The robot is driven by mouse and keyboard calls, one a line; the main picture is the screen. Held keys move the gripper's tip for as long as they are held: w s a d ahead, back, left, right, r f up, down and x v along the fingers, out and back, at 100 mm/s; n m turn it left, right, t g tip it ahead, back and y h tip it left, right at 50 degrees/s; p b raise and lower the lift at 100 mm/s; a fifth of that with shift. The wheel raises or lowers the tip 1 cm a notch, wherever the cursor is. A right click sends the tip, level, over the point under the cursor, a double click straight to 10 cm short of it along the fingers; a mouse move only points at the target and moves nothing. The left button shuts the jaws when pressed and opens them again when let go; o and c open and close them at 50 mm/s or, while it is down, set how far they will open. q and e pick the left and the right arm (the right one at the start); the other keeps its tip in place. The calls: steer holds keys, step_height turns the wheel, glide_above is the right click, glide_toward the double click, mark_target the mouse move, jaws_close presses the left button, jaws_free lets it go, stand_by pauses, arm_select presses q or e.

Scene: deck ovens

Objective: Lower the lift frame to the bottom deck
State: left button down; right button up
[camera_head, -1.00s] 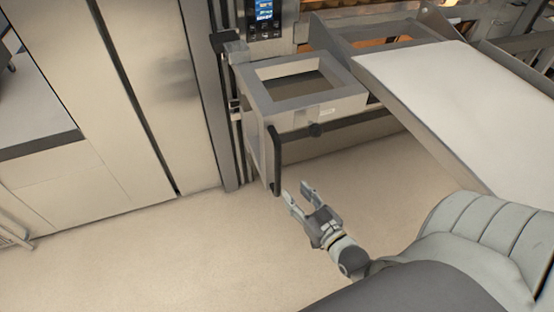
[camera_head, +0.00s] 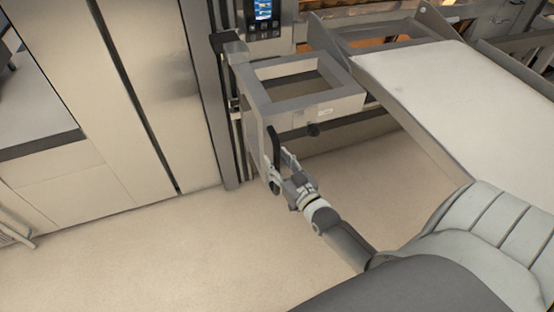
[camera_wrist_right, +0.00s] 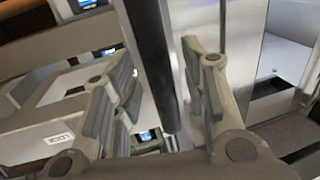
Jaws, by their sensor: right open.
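The lift frame (camera_head: 350,105) is a grey metal frame with a square opening, in front of the ovens in the head view. A dark upright handle bar (camera_head: 273,145) hangs at its near left corner. My right gripper (camera_head: 279,168) is at the lower part of this bar. In the right wrist view, the open fingers of my right gripper (camera_wrist_right: 158,80) stand on either side of the dark bar (camera_wrist_right: 148,60), with gaps visible. Part of the bar's lower end is hidden by the gripper in the head view. My left gripper is not in view.
A pale, sloping loader surface (camera_head: 465,105) lies to the right. A lit control panel (camera_head: 263,12) is above the frame. A tall metal cabinet (camera_head: 150,90) stands at left. The floor (camera_head: 150,260) below is clear.

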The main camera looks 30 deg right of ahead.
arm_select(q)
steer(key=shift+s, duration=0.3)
arm_select(e)
steer(key=shift+w, duration=0.3)
steer(key=shift+c, duration=0.3)
jaws_close()
